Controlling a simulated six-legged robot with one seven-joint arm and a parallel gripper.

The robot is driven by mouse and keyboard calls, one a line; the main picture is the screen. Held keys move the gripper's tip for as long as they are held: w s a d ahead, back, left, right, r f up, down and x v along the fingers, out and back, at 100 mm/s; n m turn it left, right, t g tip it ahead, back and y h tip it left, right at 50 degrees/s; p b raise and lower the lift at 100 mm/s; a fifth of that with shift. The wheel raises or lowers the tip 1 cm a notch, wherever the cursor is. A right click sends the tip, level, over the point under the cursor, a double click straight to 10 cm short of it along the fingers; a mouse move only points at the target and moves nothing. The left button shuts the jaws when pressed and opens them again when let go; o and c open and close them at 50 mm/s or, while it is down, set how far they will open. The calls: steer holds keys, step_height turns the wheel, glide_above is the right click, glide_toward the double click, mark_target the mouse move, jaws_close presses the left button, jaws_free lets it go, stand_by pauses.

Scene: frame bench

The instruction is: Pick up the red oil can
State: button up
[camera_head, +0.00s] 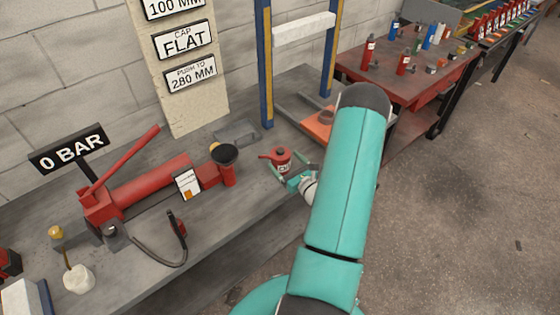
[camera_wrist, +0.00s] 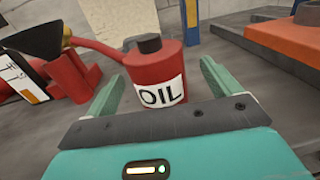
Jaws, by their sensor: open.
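The red oil can (camera_head: 281,160) stands upright on the grey bench, right of the black funnel. It has a dark cap, a red spout pointing left and a white label. In the wrist view the oil can (camera_wrist: 156,75) is close ahead, with "OIL" readable on its label. My gripper (camera_head: 290,173) is at the can's near side. In the wrist view my gripper (camera_wrist: 158,80) is open, with one green finger on each side of the can. A gap shows between the can and each finger; the can's base is hidden behind the gripper body.
The black funnel (camera_head: 224,154) and the red pump (camera_head: 150,185) with its raised lever stand to the left. A blue and yellow press frame (camera_head: 265,65) with an orange block (camera_head: 318,125) stands behind. A shallow grey tray (camera_head: 236,133) lies near the wall.

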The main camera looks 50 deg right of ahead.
mark_target(278, 155)
steer(key=w, duration=0.5)
steer(key=shift+d, duration=0.3)
steer(key=c, duration=1.4)
